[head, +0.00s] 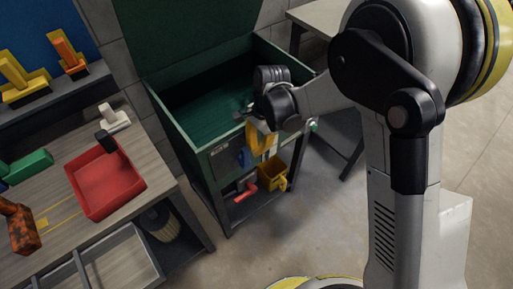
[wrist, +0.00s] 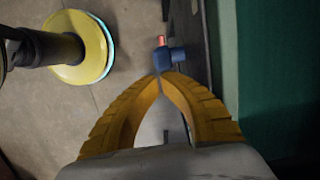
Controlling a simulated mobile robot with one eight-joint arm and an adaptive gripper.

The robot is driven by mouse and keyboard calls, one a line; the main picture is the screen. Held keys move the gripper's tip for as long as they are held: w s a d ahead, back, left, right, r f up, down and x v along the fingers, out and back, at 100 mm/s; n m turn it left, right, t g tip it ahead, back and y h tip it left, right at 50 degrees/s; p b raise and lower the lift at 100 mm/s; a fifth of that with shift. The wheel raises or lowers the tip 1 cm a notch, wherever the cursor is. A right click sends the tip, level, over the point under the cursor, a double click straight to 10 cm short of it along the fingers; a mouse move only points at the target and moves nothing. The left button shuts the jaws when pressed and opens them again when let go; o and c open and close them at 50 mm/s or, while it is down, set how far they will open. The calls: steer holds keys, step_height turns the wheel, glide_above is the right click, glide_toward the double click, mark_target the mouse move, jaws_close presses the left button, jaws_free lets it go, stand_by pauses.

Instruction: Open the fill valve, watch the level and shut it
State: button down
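The green tank (head: 190,125) stands open with its lid raised, in the middle of the head view. A blue fitting (head: 244,157) shows at its front, under a small label; it is probably the blue piece in the wrist view (wrist: 170,56), where a small red tip (wrist: 161,41) shows beside it. I cannot tell whether this is the fill valve. My gripper (head: 262,143) is in front of the tank's front wall, its yellow fingers pointing down. In the wrist view its fingertips (wrist: 160,74) meet just short of the blue piece; contact is unclear. The liquid level cannot be read.
A workbench (head: 105,240) at left holds a red tray (head: 104,183) and tools. A yellow bin (head: 273,174) and a red item (head: 245,188) sit under the tank. Floor in front is clear.

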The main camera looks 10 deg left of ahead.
mark_target(244, 160)
steer(key=shift+s+a+r+t+h, duration=0.15)
steer(key=shift+s+a+t+h, duration=0.15)
steer(key=shift+s+t+h, duration=0.1)
steer(key=shift+s+a+r+t+h, duration=0.15)
steer(key=shift+s+a+t+h, duration=0.45)
steer(key=shift+t+h, duration=0.3)
steer(key=shift+s+a+b, duration=0.3)
steer(key=shift+s+a, duration=0.6)
steer(key=shift+s, duration=0.3)
steer(key=shift+w+d+r, duration=0.15)
steer(key=shift+w, duration=0.15)
steer(key=shift+w+d+r+p, duration=0.75)
steer(key=shift+w+r+p, duration=0.1)
steer(key=shift+r, duration=0.15)
steer(key=s+a+r+p, duration=0.2)
steer(key=s+r+p, duration=0.1)
steer(key=r, duration=0.6)
steer(key=shift+s+a+p, duration=0.2)
steer(key=shift+a+p, duration=0.15)
steer(key=shift+a, duration=0.05)
